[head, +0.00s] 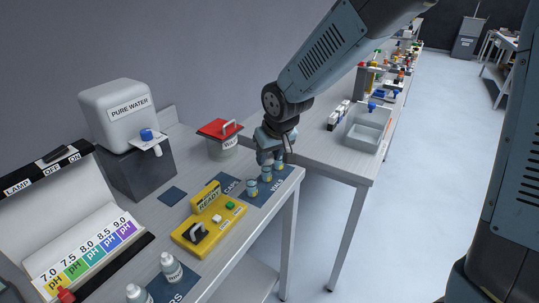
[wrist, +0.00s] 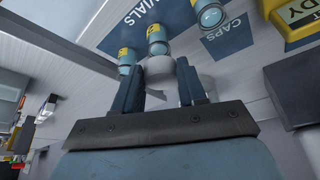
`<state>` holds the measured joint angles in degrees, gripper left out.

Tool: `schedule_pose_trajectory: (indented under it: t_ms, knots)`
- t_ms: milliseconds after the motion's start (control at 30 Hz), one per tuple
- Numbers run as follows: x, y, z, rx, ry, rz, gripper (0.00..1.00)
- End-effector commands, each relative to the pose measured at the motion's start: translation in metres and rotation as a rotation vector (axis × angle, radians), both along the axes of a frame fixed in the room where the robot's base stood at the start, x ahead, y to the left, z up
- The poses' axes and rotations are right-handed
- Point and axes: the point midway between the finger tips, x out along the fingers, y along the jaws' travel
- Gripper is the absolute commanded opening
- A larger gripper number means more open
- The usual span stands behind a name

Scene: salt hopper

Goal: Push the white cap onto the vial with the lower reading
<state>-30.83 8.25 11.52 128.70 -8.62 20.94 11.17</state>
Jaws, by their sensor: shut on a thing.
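My gripper (head: 272,150) is over the blue vials mat (head: 283,178) at the bench's right end. In the wrist view my gripper (wrist: 160,88) is shut on a pale rounded thing, seemingly the white cap (wrist: 160,70). The gripper hides it in the head view. Vials with blue and yellow bands stand in a row: the front vial (head: 252,188), the middle vial (head: 266,174) and one by my fingers. In the wrist view the held cap overlaps the middle vial (wrist: 157,40); I cannot tell if they touch. The vials' readings are not legible.
A yellow meter (head: 200,232) reading READY stands in front of the vials, beside the caps mat (wrist: 228,38). A red-lidded pot (head: 222,146) stands behind. White bottles (head: 171,267) are nearer. A pure water tank (head: 120,108) and pH lamp panel (head: 85,255) are left.

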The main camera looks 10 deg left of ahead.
Motion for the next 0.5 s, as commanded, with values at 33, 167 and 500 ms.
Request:
schedule_pose_trajectory:
  t_ms: [33, 167, 500]
  knots:
    - [-0.0001, -0.0001, -0.0006, 0.000, 0.000, 0.000, 0.13]
    - [0.0003, -0.0009, -0.0028, -0.001, 0.000, -0.001, 0.13]
    - [0.0003, -0.0006, -0.0096, -0.001, 0.001, 0.000, 0.13]
